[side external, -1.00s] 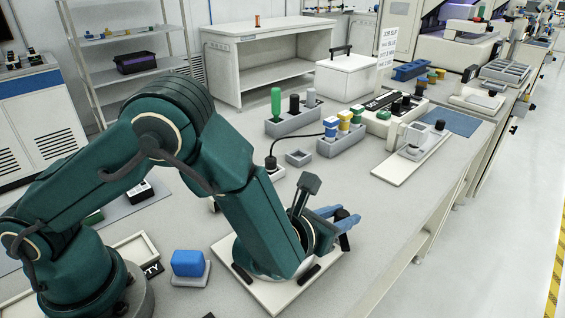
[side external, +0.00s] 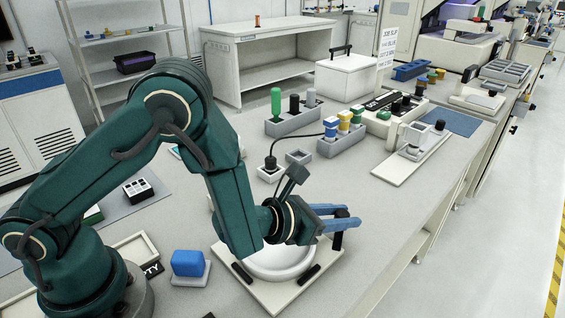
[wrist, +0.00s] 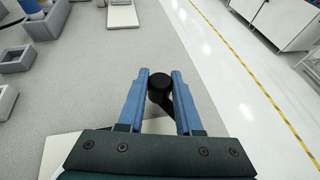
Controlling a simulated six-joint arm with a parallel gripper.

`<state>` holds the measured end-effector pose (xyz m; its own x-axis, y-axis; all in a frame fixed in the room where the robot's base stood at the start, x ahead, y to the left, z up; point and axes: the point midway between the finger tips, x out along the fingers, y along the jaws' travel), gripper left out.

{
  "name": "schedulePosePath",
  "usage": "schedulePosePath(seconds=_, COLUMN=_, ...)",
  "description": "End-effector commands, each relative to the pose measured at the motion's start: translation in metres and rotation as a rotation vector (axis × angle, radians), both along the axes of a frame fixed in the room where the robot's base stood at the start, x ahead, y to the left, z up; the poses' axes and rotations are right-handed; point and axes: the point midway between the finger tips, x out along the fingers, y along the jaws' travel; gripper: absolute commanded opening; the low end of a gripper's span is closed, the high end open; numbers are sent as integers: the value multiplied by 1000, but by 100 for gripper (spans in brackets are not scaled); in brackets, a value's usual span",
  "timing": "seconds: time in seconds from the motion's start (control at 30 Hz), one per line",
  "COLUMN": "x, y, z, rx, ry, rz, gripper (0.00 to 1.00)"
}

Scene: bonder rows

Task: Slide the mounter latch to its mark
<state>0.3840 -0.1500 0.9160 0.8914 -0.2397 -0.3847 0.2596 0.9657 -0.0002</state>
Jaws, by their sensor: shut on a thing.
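My gripper (side external: 350,217) reaches over the right side of a pale base plate (side external: 293,301) near the front of the bench. In the wrist view, my gripper (wrist: 160,75) has its two blue fingers shut on a round black knob (wrist: 160,86). The knob tops a dark lever (wrist: 171,106). In the side view, part of this dark lever (side external: 337,241) shows under the fingers. A white round body (side external: 283,264) sits on the plate, partly hidden by my arm. I cannot tell whether the held lever is the mounter latch, and I see no clear mark.
A blue block (side external: 187,262) on a grey base stands left of the plate. A white plate with a grey block (side external: 416,138) lies to the back right. Racks of coloured handles (side external: 292,121) and a small grey tray (side external: 298,157) stand behind. The bench's right edge is close.

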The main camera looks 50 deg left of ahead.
Motion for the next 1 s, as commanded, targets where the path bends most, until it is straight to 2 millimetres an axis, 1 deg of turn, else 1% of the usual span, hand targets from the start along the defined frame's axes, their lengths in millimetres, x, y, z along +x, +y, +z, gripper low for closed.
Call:
schedulePosePath(seconds=0.07, x=1, y=0, z=2, rx=-2, ry=-6, rz=1, gripper=0)
schedulePosePath(seconds=0.1, x=1, y=0, z=2, rx=-2, ry=-6, rz=1, gripper=49)
schedulePosePath(seconds=0.13, x=1, y=0, z=2, rx=-2, ry=-6, rz=1, gripper=60)
schedulePosePath(seconds=0.17, x=1, y=0, z=1, rx=-2, ry=-6, rz=1, gripper=64)
schedulePosePath(seconds=0.53, x=-2, y=0, z=2, rx=0, ry=-3, rz=1, gripper=64)
schedulePosePath(seconds=0.83, x=-31, y=7, z=14, rx=0, ry=-2, rz=-1, gripper=64)
schedulePosePath(seconds=1.0, x=-43, y=11, z=19, rx=-1, ry=-3, rz=0, gripper=64)
